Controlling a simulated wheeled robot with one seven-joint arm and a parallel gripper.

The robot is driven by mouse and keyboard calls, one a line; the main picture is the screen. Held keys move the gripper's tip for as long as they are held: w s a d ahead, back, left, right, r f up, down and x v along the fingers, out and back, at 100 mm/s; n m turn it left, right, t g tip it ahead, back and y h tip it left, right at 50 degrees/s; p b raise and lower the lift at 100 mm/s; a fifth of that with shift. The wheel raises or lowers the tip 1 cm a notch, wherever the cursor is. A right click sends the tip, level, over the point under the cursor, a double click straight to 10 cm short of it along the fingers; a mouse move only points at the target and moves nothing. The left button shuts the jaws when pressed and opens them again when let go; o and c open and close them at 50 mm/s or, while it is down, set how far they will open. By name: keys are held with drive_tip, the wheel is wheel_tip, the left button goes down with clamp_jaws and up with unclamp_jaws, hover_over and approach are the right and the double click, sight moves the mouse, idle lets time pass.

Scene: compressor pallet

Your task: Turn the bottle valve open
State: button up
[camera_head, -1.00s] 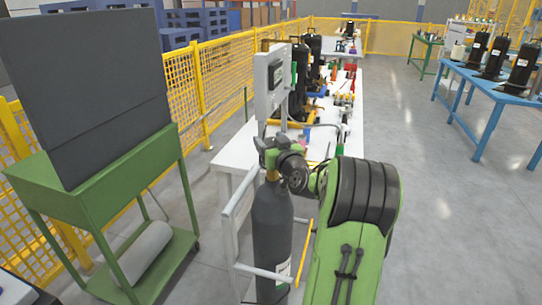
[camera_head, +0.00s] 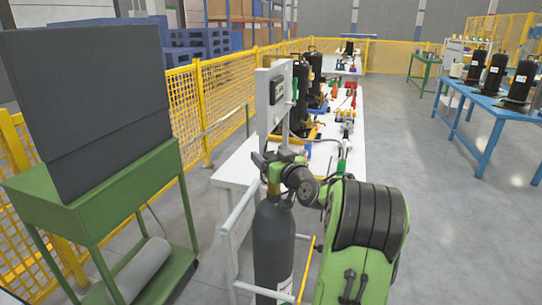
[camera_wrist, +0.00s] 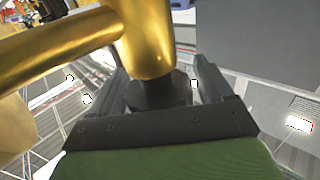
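The dark gas bottle (camera_head: 273,245) stands upright in a white-railed frame in front of the white bench. Its brass valve (camera_wrist: 150,42) fills the top of the wrist view, with a side arm reaching left. The black valve knob (camera_wrist: 160,92) lies between the two dark fingers of my gripper (camera_wrist: 163,85), one finger on each side. The fingers are very close to the knob; whether both press on it I cannot tell. In the head view my gripper (camera_head: 269,163) is at the bottle top and mostly hides the valve.
A grey control box (camera_head: 272,100) stands behind the bottle on the white bench (camera_head: 236,167). A green cart (camera_head: 95,205) with a dark panel is at the left, along a yellow mesh fence (camera_head: 222,82). Open floor (camera_head: 440,200) lies to the right.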

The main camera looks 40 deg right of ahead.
drive_tip(key=v, duration=1.5)
drive_tip(key=shift+s, duration=0.35)
drive_tip(key=shift+r, duration=0.1)
